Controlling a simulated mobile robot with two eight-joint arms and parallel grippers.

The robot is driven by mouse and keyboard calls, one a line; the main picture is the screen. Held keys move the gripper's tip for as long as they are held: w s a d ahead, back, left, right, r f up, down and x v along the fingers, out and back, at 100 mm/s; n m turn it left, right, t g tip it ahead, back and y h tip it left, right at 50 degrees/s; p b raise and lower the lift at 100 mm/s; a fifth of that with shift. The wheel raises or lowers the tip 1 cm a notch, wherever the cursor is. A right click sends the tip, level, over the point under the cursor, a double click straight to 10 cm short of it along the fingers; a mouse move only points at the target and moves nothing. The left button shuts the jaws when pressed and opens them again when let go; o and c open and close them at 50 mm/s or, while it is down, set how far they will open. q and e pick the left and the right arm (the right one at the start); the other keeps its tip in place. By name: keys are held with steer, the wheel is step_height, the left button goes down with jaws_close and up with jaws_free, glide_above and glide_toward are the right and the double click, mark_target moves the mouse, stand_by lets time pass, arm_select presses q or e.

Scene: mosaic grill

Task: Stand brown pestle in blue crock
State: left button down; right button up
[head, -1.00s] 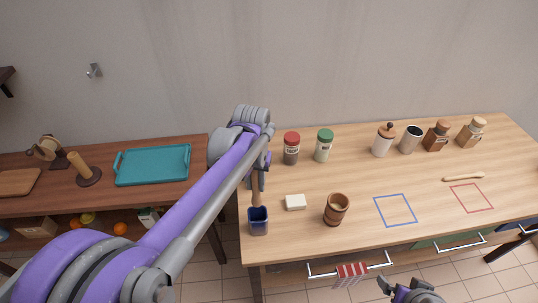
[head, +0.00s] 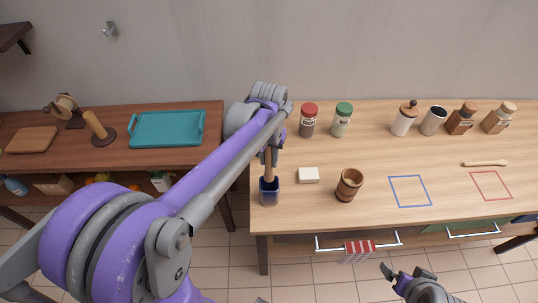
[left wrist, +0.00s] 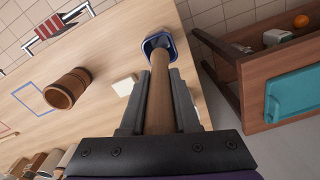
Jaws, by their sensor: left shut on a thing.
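The brown pestle (head: 268,163) is held nearly upright in my left gripper (head: 270,145), over the blue crock (head: 269,193) at the left front of the table. In the left wrist view the gripper (left wrist: 160,100) is shut around the pestle's shaft (left wrist: 160,95). The pestle's far end overlaps the mouth of the crock (left wrist: 170,40); how deep it reaches inside is hard to tell. My right gripper (head: 402,272) is low, in front of the table, away from these things; its jaw opening is unclear.
A white block (head: 308,175) and a wooden cup (head: 349,186) stand right of the crock. Jars, including a red-lidded one (head: 308,120), line the back. A teal tray (head: 167,143) lies on the left side table. The blue outlined square (head: 410,205) is bare.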

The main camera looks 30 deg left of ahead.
mark_target(269, 174)
arm_select(q)
steer(key=shift+f+b, duration=2.3)
steer(key=shift+f, duration=1.9)
arm_select(e)
step_height(269, 174, down, 7)
steer(key=s, duration=0.2)
steer(key=shift+s+r, duration=0.15)
steer(key=shift+s, duration=0.1)
arm_select(q)
steer(key=c, duration=0.6)
jaws_free()
steer(key=shift+r, duration=0.1)
step_height(269, 174, up, 11)
steer(key=shift+f+p, duration=0.15)
steer(key=shift+p, duration=0.3)
arm_select(e)
steer(key=shift+w+r, duration=0.2)
steer(key=shift+r, duration=0.3)
